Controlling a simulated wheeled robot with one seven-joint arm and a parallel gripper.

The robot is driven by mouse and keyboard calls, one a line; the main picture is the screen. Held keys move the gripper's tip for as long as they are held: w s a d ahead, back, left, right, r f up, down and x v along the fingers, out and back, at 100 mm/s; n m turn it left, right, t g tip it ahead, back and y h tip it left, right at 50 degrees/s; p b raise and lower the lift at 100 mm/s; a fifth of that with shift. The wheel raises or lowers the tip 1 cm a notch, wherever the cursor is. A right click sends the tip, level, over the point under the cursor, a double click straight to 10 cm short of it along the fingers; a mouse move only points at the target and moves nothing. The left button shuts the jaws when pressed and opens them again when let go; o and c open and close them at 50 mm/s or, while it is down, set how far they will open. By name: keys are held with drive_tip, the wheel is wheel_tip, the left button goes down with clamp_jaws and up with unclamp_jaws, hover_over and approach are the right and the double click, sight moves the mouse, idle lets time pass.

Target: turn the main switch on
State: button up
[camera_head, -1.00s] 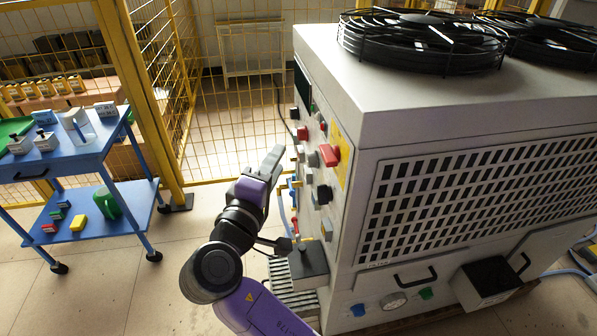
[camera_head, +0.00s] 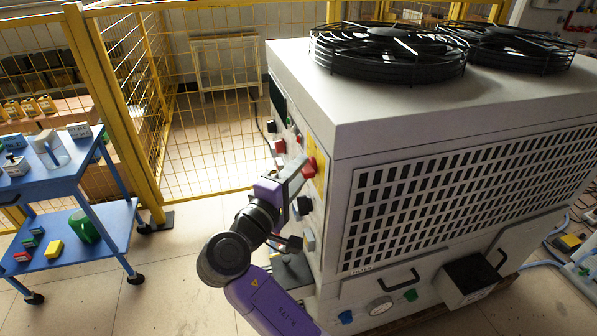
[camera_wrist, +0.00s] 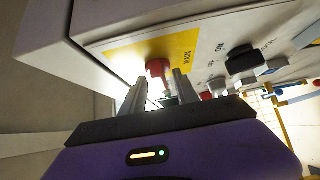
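The main switch is a red knob (camera_head: 310,167) on a yellow plate (camera_wrist: 120,58) on the machine's left side panel. In the wrist view the red knob (camera_wrist: 158,67) sits beside the word MAIN. My gripper (camera_head: 301,169) is raised at the panel, with its fingertips at the knob. In the wrist view my gripper (camera_wrist: 159,80) has its two fingers apart, one on each side of the knob. I cannot tell whether either finger touches it. The lower part of the knob area is partly hidden by the fingers.
Black and grey controls (camera_wrist: 243,61) are beside the main switch on the same panel. The white machine (camera_head: 340,100) carries black fans on top. A blue cart (camera_head: 60,185) stands at the left before a yellow fence (camera_head: 145,130). Floor is clear between cart and machine.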

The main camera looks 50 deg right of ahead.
drive_tip(key=shift+c, duration=0.3)
clamp_jaws()
drive_tip(key=shift+f+b, duration=0.2)
drive_tip(key=shift+b, duration=0.25)
drive_tip(key=m+g+h+b, duration=0.2)
drive_tip(key=m+b, duration=0.2)
drive_tip(key=b, duration=0.5)
drive_tip(key=f+m+g+h+b, duration=0.1)
drive_tip(key=m+h+b, duration=0.2)
drive_tip(key=b, duration=0.6)
drive_tip(key=m+g+h+b, duration=0.2)
drive_tip(key=m+b, duration=0.3)
drive_tip(key=b, duration=0.5)
drive_tip(key=shift+w+d+f+m+g+h, duration=0.3)
drive_tip(key=shift+r+m+g+b, duration=0.2)
drive_tip(key=shift+m+g+b, duration=0.25)
drive_tip(key=shift+b, duration=0.3)
